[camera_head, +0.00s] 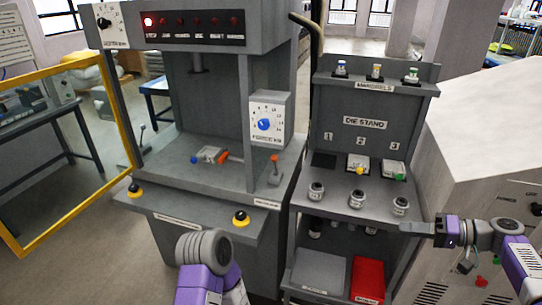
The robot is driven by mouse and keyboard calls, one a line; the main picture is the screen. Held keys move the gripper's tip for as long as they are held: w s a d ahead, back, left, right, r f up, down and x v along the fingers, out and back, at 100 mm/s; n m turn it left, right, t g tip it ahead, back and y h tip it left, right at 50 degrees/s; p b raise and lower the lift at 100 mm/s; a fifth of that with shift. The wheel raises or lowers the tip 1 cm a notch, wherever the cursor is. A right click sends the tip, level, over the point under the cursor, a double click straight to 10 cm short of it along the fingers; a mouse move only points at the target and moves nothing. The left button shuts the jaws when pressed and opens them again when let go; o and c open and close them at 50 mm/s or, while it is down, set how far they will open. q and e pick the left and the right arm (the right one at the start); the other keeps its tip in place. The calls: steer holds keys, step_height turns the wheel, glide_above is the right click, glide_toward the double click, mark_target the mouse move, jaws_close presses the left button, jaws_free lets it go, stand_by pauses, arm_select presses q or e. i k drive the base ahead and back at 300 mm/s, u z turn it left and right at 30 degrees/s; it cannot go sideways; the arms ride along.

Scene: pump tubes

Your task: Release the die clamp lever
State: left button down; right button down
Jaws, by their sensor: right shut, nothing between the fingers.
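A small lever with an orange-red knob (274,158) stands upright on the right side of the press bed (185,185). A die block with red and blue parts (209,155) sits on the bed to its left, near the middle. I cannot read the labels that would name the clamp lever. My right gripper (403,228) is shut and empty. It points left, in front of the right edge of the die stand, well away from the knobbed lever. My left arm shows at the bottom middle, but its fingers do not show.
The die stand (365,125) holds a yellow-marked die (358,163) and a green-marked die (393,170), with slot 1 empty. A dial box (268,120) hangs above the lever. A red bin (368,281) sits below. A yellow-framed guard (130,150) stands open at left.

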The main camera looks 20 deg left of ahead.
mark_target(273, 158)
steer(key=u, duration=3.35)
steer(key=k, duration=1.25)
steer(key=z, duration=2)
steer(key=i, duration=1.7)
steer(key=z, duration=0.6)
